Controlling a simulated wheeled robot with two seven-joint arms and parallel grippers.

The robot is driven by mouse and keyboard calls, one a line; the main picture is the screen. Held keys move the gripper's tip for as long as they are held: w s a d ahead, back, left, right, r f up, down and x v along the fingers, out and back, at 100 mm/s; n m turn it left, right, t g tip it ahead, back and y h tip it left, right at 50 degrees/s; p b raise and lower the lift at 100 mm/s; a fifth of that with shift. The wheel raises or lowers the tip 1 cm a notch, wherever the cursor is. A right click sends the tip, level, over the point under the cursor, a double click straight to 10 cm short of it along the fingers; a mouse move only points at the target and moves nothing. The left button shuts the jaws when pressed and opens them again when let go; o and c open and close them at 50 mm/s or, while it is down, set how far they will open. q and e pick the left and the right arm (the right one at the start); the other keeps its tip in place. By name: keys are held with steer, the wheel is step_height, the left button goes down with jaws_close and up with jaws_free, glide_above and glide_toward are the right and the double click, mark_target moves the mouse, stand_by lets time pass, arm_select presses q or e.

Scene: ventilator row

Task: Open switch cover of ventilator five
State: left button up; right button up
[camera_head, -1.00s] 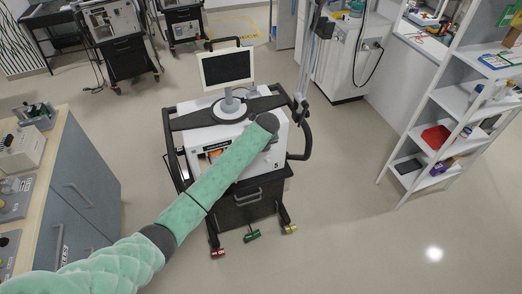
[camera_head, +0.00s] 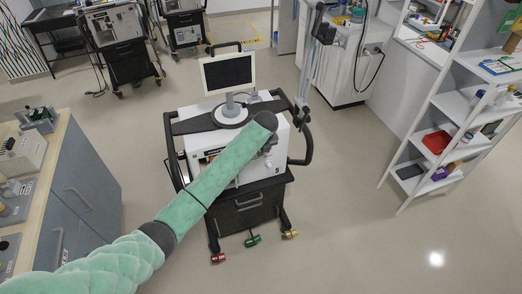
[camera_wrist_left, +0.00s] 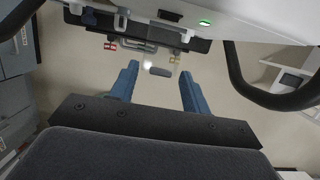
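The ventilator (camera_head: 277,169) marked 5 stands on a black wheeled cart in the middle of the head view, with its monitor (camera_head: 228,70) on top. My left arm crosses its front and hides much of the front panel. My left gripper (camera_wrist_left: 158,82) is open in the left wrist view, its two blue fingers apart. A small grey and see-through piece (camera_wrist_left: 160,71) shows between the fingertips; I cannot tell whether it is the switch cover or whether a finger touches it. In the head view the gripper is mostly hidden behind my wrist. My right gripper is not in view.
A black side handle (camera_head: 305,150) curves out at the ventilator's right. A cabinet (camera_head: 85,190) stands at left and a white shelf (camera_head: 440,140) at right. Other ventilators (camera_head: 115,25) stand at the back left. The floor at front right is clear.

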arm_select(q)
steer(key=b+v, duration=0.3)
steer(key=v, duration=0.4)
steer(key=shift+r+b, duration=0.4)
steer(key=shift+s, duration=0.1)
